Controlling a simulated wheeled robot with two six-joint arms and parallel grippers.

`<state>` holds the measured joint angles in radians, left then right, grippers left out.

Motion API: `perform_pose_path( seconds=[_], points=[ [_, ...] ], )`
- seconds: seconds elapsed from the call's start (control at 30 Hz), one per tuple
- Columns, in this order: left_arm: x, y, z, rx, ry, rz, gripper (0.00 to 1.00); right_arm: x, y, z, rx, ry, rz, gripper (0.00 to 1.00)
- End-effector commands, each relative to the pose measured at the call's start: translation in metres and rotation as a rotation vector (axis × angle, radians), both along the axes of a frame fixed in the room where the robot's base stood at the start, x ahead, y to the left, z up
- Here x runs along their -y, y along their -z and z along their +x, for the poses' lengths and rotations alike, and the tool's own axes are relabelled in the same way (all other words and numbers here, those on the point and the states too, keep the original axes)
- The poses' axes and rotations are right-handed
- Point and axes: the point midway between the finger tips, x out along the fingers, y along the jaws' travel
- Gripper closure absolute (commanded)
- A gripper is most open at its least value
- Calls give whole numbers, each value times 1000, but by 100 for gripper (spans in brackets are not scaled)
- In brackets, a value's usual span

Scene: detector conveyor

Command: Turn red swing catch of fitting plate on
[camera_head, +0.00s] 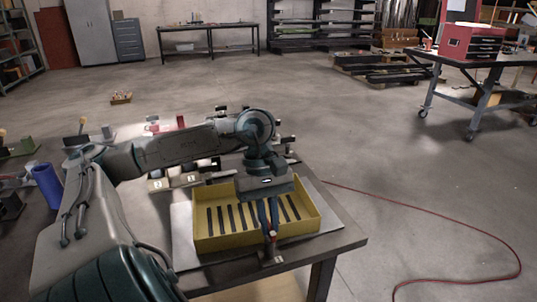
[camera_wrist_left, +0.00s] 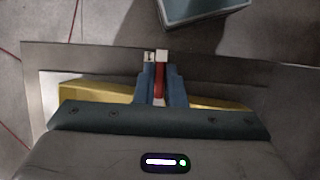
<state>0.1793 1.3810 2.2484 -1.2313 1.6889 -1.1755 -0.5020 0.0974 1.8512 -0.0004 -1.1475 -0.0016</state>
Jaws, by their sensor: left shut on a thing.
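My left gripper (camera_head: 270,232) points down over the front side of a yellow tray (camera_head: 312,222). In the left wrist view its two blue fingers (camera_wrist_left: 161,88) are shut on a narrow red piece (camera_wrist_left: 160,82) with pale ends beyond the tips. I cannot tell for sure whether this is the red swing catch. A small dark block (camera_head: 271,257) sits just below the fingertips, near the table's front edge. Another upright red part (camera_head: 181,121) stands at the back, behind my left arm. My right gripper is not in view.
The yellow tray has several dark slots and rests on a pale sheet (camera_head: 182,238) on the table (camera_head: 340,238). Several fixtures and a blue cylinder (camera_head: 46,185) stand to the left. A red cable (camera_head: 440,218) lies on the floor at right.

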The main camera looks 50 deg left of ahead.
Motion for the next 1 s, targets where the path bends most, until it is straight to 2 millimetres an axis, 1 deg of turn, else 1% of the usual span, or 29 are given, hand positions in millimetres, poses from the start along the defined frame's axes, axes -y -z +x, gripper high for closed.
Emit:
perform_pose_path(
  seconds=[0.03,0.13,0.43,0.53,0.63,0.7,0.9,1.0],
  points=[
    [2,3,-2,-6,5,-3,88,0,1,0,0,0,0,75],
    [1,2,-2,-4,4,-3,68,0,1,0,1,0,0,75],
    [0,0,0,-1,1,-1,68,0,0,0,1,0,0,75],
    [-2,-6,1,1,0,0,68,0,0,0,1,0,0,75],
    [-7,-18,3,2,-1,0,68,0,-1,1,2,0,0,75],
    [-11,-31,5,3,0,-1,68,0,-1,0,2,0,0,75],
    [-24,-67,10,4,1,-4,68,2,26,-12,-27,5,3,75],
    [-29,-81,12,2,1,-4,68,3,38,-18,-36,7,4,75]
  ],
)
